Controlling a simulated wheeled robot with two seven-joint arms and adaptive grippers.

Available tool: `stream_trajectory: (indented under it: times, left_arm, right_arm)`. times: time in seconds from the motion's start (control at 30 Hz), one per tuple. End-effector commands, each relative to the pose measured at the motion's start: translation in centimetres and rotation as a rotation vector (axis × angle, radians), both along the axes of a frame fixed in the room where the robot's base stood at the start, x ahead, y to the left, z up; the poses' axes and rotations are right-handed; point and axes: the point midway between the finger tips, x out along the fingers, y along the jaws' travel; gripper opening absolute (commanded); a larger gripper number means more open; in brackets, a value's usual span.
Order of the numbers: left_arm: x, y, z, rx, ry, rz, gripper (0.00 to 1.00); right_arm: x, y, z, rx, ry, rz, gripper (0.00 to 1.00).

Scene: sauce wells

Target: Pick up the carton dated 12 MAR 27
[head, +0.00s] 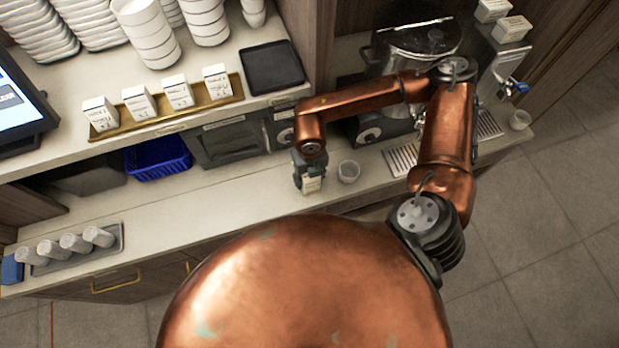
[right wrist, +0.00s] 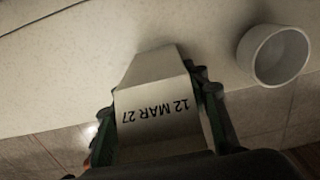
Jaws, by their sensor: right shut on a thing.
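The carton dated 12 MAR 27 (right wrist: 155,105) is a small white box with a gabled top. Its date reads upside down in the right wrist view. My right gripper (right wrist: 158,110) is shut on it, one finger on each side. In the head view my right gripper (head: 311,180) holds the carton (head: 312,185) over the front part of the lower counter, left of a white cup (head: 348,171). Whether the carton touches the counter I cannot tell. Several other white cartons (head: 139,102) stand in a row on a gold tray (head: 218,103) on the upper shelf. My left gripper is not in view.
The white cup (right wrist: 274,54) stands close beside the carton. A dark square tray (head: 272,67), stacked bowls (head: 150,35) and a screen (head: 18,103) are on the upper shelf. A blue basket (head: 158,160) and a tray of cups (head: 84,255) are lower left. The counter between is clear.

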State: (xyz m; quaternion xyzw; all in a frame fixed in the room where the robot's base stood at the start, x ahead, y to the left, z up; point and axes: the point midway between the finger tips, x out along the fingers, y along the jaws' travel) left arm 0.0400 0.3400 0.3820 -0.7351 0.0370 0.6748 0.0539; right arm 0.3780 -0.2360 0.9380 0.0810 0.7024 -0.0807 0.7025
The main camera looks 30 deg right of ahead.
Motion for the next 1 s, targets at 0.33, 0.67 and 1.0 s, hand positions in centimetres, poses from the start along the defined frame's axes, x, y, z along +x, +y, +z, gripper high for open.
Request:
stream_trajectory:
  times: [0.33,0.67,1.0]
  left_arm:
    - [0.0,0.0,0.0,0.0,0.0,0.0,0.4]
    - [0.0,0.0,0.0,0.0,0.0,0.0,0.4]
    - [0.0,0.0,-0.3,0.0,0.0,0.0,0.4]
  right_arm:
    - [0.0,-0.1,0.0,-0.001,0.0,0.0,0.01]
    - [0.0,0.0,0.2,-0.001,-0.001,-0.001,0.0]
    - [-0.6,-0.1,3.8,0.001,-0.002,0.002,0.0]
